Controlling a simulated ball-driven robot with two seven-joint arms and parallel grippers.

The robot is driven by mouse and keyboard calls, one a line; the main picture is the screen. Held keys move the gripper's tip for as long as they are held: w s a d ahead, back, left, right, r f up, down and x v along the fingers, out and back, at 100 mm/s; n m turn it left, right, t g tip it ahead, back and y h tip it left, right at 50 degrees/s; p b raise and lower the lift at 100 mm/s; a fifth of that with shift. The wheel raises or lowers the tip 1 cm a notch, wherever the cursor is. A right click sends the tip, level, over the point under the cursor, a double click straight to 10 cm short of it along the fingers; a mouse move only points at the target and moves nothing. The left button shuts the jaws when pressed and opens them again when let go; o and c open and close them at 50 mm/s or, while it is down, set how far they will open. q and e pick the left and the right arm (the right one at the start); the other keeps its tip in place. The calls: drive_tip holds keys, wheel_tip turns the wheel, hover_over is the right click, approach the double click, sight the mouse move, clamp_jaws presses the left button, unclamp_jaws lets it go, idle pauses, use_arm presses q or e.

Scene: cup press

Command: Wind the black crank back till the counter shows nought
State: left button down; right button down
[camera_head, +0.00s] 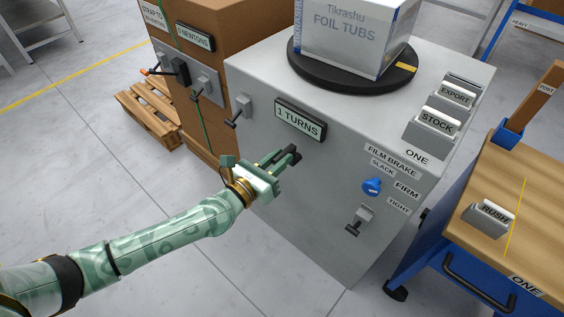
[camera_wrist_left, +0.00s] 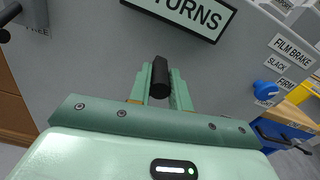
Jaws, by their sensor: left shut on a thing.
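The counter (camera_head: 300,120) on the front of the grey cabinet (camera_head: 310,190) reads "1 TURNS". Its lower part also shows in the left wrist view (camera_wrist_left: 185,14). My left gripper (camera_head: 275,163) is just below the counter, with its fingers shut on the black crank's handle (camera_wrist_left: 160,76). In the left wrist view the dark handle stands between the two green fingers. In the head view a dark piece of the crank (camera_head: 294,150) shows past the fingertips. The fingers hide the rest of the crank. My right gripper is in neither view.
A blue film-brake knob (camera_head: 372,186) and a small lever (camera_head: 359,218) are right of my gripper; another lever (camera_head: 238,112) is to its left. A box (camera_head: 355,35) stands on the black turntable (camera_head: 305,70). A wooden-topped bench (camera_head: 540,230) is at right.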

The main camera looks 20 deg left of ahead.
use_arm(q)
drive_tip(key=shift+a+f, duration=0.15)
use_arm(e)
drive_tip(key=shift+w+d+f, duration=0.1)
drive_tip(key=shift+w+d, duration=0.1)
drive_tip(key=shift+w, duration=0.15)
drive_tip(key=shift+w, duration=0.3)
use_arm(q)
drive_tip(key=c, duration=1.3)
unclamp_jaws()
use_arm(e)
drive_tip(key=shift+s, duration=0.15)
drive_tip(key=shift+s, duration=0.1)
